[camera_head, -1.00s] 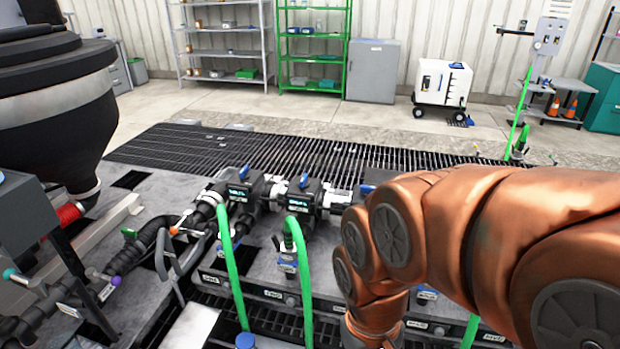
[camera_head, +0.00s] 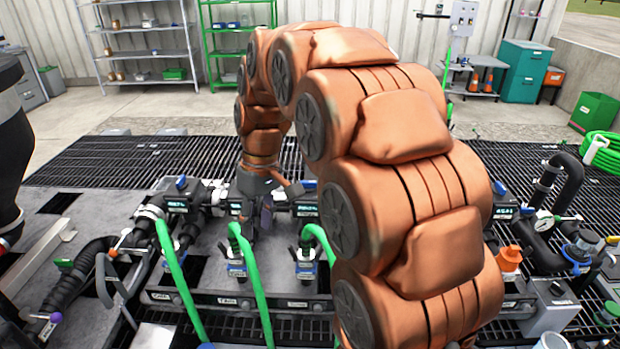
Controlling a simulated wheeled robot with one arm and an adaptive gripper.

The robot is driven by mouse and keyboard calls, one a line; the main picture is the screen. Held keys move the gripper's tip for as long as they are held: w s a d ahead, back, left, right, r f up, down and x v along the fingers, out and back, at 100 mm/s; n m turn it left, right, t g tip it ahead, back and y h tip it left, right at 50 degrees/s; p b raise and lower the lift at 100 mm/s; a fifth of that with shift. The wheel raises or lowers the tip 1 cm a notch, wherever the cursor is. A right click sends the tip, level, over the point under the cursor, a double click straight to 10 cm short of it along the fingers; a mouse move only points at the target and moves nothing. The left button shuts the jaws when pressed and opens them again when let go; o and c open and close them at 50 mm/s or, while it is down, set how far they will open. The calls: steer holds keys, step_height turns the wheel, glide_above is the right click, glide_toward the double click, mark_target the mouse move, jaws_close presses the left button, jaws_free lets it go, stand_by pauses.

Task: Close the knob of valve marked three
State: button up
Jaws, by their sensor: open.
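A black manifold with several valves and small lit displays runs across the grey bench. One valve has a blue knob (camera_head: 181,183) at the left, and another blue knob (camera_head: 309,184) shows just right of my gripper. Lower outlet valves, one at the left (camera_head: 236,255) and one at the middle (camera_head: 305,255), stand on the front of the bench. My gripper (camera_head: 260,222) points down over the manifold between the two blue knobs. It is open; its fingers are small and partly hidden in the dark parts. The valve markings are too small to read, so I cannot tell which is three.
Green hoses (camera_head: 262,290) rise in front of the manifold. A black corrugated hose (camera_head: 75,275) lies at the left. A gauge and piping (camera_head: 543,222) stand at the right. My arm covers the manifold's right middle. Floor grating (camera_head: 110,160) lies behind.

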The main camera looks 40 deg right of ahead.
steer(key=w+d+r+n+t+y+p, duration=0.1)
steer(key=w+d, duration=0.3)
steer(key=w, duration=0.3)
steer(key=w+d+n+p, duration=0.1)
steer(key=w+d, duration=0.3)
steer(key=w, duration=0.2)
steer(key=n+t+p, duration=0.2)
steer(key=n+p, duration=0.1)
steer(key=n, duration=0.2)
glide_toward(309, 182)
steer(key=shift+w+a+f+y, duration=0.15)
steer(key=shift+a+f+y, duration=0.15)
steer(key=shift+a, duration=0.15)
steer(key=shift+n, duration=0.4)
steer(key=f+b, duration=0.1)
steer(key=f, duration=0.1)
steer(key=f+b, duration=0.3)
steer(key=f, duration=0.1)
steer(key=shift+w+a, duration=0.2)
steer(key=shift+w, duration=0.2)
steer(key=shift+w+a+f+t, duration=0.15)
steer(key=shift+w+a+f, duration=0.05)
steer(key=shift+f, duration=0.3)
steer(key=shift+w+a+f+t, duration=0.15)
steer(key=shift+w+a+f, duration=0.1)
steer(key=shift+f, duration=0.3)
jaws_close()
